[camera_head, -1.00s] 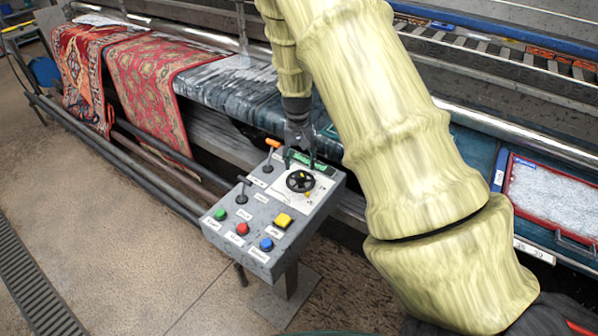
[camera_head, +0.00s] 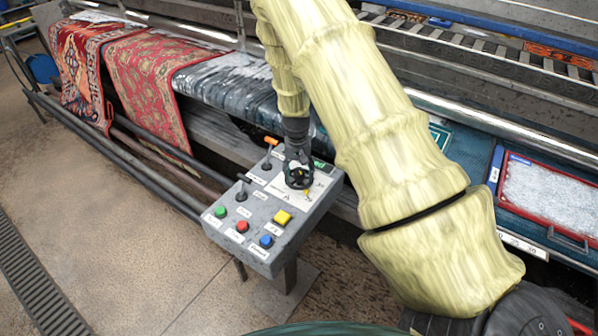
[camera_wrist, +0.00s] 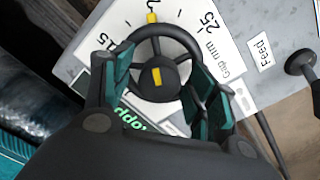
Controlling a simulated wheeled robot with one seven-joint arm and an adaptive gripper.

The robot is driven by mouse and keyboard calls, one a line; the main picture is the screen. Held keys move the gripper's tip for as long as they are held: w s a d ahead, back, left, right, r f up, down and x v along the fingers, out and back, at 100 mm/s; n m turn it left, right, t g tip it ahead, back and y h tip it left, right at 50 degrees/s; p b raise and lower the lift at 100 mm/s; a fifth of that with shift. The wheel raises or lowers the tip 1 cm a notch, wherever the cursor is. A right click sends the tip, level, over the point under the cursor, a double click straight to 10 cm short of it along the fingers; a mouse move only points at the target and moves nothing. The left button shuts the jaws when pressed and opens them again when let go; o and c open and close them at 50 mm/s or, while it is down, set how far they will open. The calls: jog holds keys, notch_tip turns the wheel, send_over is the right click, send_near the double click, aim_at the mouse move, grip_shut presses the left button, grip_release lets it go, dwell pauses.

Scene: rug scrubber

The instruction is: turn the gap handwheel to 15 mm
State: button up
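The gap handwheel (camera_wrist: 188,42) is a black spoked wheel with a yellow mark on its hub and a yellow tab at its rim. The tab is between the 15 and 25 marks of the white gap dial (camera_wrist: 232,62), away from 15. In the head view the handwheel (camera_head: 306,184) is partly hidden by my gripper (camera_head: 297,168). In the wrist view my gripper (camera_wrist: 157,70) has its teal-padded fingers apart, one on each side of the wheel. I cannot tell whether the pads touch the rim.
The grey control box (camera_head: 228,232) also carries an orange-tipped lever (camera_head: 270,141), a black lever (camera_head: 242,192), and green, red, blue and yellow buttons. Red rugs (camera_head: 145,85) hang over the machine behind. Open floor (camera_head: 130,250) lies at the left.

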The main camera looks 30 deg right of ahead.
jog(key=c, duration=1)
jog(key=shift+n, duration=0.3)
jog(key=n+b, duration=0.1)
jog(key=n, duration=0.3)
jog(key=shift+n+b, duration=0.3)
jog(key=shift+b, duration=0.1)
jog(key=n, duration=0.6)
jog(key=shift+b, duration=0.35)
jog(key=shift+n, duration=0.4)
jog(key=o, duration=1)
jog(key=shift+s+d, duration=0.1)
